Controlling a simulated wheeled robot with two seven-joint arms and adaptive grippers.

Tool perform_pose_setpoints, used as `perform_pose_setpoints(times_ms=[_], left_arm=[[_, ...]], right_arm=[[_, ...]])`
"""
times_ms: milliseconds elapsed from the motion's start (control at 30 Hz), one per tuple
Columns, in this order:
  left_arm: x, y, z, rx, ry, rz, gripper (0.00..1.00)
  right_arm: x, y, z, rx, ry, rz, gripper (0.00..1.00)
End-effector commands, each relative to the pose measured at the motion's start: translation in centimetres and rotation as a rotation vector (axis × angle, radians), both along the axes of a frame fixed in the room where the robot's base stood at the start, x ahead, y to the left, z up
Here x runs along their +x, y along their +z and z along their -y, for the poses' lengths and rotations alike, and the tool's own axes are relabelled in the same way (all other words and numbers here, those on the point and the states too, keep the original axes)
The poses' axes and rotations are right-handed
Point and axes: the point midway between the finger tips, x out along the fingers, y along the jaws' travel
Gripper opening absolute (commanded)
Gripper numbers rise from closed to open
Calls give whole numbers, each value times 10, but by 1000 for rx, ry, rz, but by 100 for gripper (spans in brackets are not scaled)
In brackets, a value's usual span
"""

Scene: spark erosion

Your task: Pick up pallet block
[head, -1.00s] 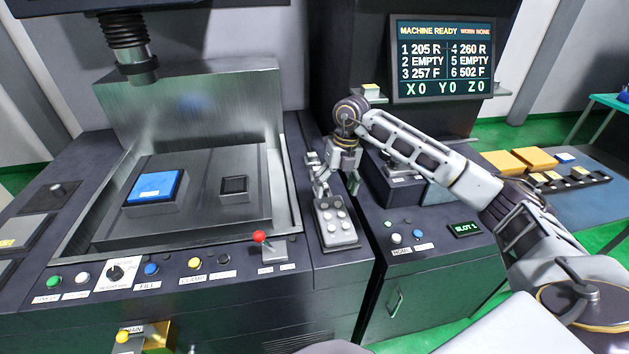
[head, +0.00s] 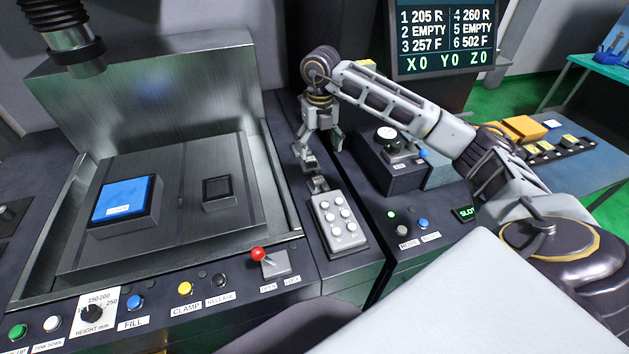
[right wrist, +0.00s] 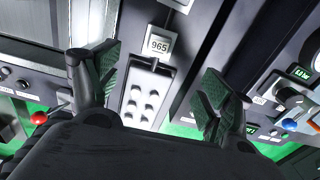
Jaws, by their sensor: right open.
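No block in view is clearly labelled as the pallet block, so I cannot tell which one it is. A square block with a blue top (head: 123,201) and a smaller dark square block (head: 218,190) sit on the metal plate in the machine's tank. My right gripper (head: 320,150) hangs over the ledge right of the tank, fingers apart and empty. Below it is a small grey piece (head: 318,183), just behind a studded keypad (head: 338,222). In the right wrist view a tag reading 965 (right wrist: 159,45) shows between the open fingers (right wrist: 158,88). My left gripper is out of view.
A red-knobbed lever (head: 258,254) and a row of buttons line the machine's front. A control unit (head: 390,160) stands right of my gripper. Larger yellow blocks (head: 524,127) and a dark rack of small pieces (head: 565,149) lie on the right bench. A screen (head: 445,35) stands behind.

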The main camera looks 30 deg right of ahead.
Motion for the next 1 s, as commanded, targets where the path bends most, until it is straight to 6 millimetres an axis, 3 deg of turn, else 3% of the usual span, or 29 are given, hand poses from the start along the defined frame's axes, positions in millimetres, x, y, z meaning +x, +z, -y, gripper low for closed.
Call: perform_pose_setpoints(times_ms=[467, 1000], left_arm=[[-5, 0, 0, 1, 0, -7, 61], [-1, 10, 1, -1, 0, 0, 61]], right_arm=[[0, -5, 0, -1, 0, -1, 80], [0, -67, 0, -1, -1, -2, 80]])
